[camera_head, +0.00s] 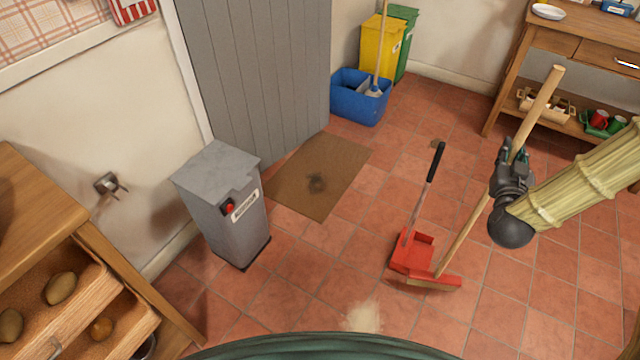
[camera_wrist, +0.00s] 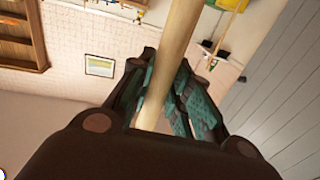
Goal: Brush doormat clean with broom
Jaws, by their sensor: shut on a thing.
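My gripper (camera_head: 512,160) is shut around the wooden handle of the broom (camera_head: 470,235), to the right of the mat. The broom slants down to the left, and its red head (camera_head: 435,281) is low by the floor, beside a red dustpan (camera_head: 412,252) with a black-tipped handle. I cannot tell whether the head touches the floor or the dustpan. In the wrist view the broom handle (camera_wrist: 180,45) runs between the fingers.
A grey bin (camera_head: 228,215) stands left of the mat. A blue mop bucket (camera_head: 358,100) and yellow and green bins stand behind it. A pale dust pile (camera_head: 364,316) lies on the floor in front. A wooden table is at the right back. The floor between mat and dustpan is clear.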

